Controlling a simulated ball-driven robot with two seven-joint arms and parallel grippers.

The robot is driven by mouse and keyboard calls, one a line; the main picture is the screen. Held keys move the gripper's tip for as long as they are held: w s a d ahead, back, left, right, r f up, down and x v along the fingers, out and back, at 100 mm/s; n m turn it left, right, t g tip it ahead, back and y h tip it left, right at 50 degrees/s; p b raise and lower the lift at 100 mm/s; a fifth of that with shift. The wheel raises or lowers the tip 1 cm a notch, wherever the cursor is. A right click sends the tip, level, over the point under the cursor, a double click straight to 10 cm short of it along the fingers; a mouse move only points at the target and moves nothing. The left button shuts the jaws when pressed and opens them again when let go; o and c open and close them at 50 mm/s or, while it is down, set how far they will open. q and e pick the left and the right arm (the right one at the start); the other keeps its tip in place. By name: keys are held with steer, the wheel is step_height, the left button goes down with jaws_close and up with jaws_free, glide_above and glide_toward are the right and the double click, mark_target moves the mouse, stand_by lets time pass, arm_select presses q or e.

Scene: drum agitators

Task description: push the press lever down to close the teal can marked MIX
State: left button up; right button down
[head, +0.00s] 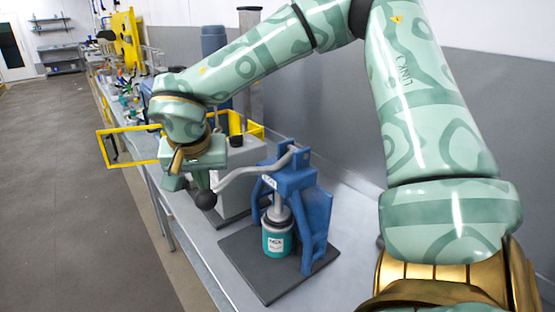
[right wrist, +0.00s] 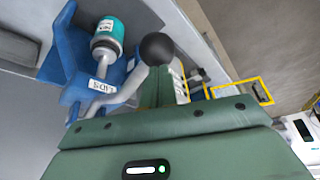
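The teal can (head: 277,238) with a white label, apparently reading MIX, stands upright under the blue press (head: 318,215). The grey plunger (head: 277,208) is at the can's top. The pale lever (head: 240,173) slopes down to the left from the press head to a black ball knob (head: 206,200). My right gripper (head: 203,182) is just above the knob. In the right wrist view its fingers (right wrist: 158,85) look together, with the knob (right wrist: 157,48) at their tips; contact is unclear. The can (right wrist: 107,38) shows there beyond the lever. My left gripper is not in view.
The press stands on a dark base plate (head: 258,268) on a grey bench. A grey machine (head: 240,165) and a yellow frame (head: 128,148) are behind the lever. A wall runs along the right; open floor (head: 80,220) lies left.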

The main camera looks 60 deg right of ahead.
steer(key=shift+f, duration=0.3)
steer(key=shift+a+r+p, duration=0.2)
steer(key=shift+r+p, duration=0.5)
steer(key=shift+r, duration=0.45)
steer(key=shift+a+r+p, duration=0.15)
steer(key=shift+r+p, duration=0.55)
steer(key=shift+r, duration=0.45)
step_height(320, 180, up, 19)
steer(key=d+p, duration=0.2)
steer(key=p, duration=1.4)
steer(key=shift+s+r+p, duration=0.2)
steer(key=shift+s+p, duration=0.05)
steer(key=shift+p, duration=0.15)
